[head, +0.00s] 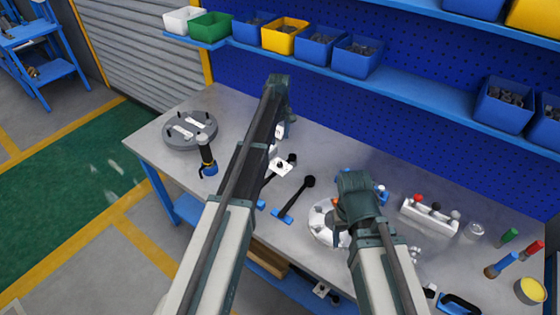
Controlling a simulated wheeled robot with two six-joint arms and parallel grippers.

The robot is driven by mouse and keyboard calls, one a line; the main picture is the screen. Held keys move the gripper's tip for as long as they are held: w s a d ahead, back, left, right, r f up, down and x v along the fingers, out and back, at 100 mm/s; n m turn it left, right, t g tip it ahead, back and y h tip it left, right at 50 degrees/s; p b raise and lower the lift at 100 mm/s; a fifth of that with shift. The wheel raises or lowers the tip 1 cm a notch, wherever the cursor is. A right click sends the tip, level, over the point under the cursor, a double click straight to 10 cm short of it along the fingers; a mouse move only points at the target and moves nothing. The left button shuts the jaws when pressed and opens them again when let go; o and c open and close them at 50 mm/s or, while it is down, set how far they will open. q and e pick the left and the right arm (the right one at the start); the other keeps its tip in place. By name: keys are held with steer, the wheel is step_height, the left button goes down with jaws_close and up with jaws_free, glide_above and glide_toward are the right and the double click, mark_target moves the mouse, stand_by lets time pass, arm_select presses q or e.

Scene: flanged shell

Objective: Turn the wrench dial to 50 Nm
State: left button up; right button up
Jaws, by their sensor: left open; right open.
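Two black bar tools with round heads and blue ends lie on the grey bench. One wrench-like tool (294,199) lies clear between my arms; the other (265,190) is partly behind my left arm. I cannot tell which carries the dial, and no scale is readable. My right gripper (338,214) is open over a round pale flanged part (322,222), largely hidden by the arm.
A grey round plate (190,130) stands at the bench's left end.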

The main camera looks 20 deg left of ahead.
mark_target(280, 164)
arm_select(q)
step_height(280, 164, down, 14)
steer(key=b, duration=1.3)
steer(key=shift+b, duration=0.35)
arm_select(e)
step_height(280, 164, down, 14)
steer(key=shift+r, duration=0.1)
arm_select(q)
steer(key=shift+r, duration=0.1)
jaws_close()
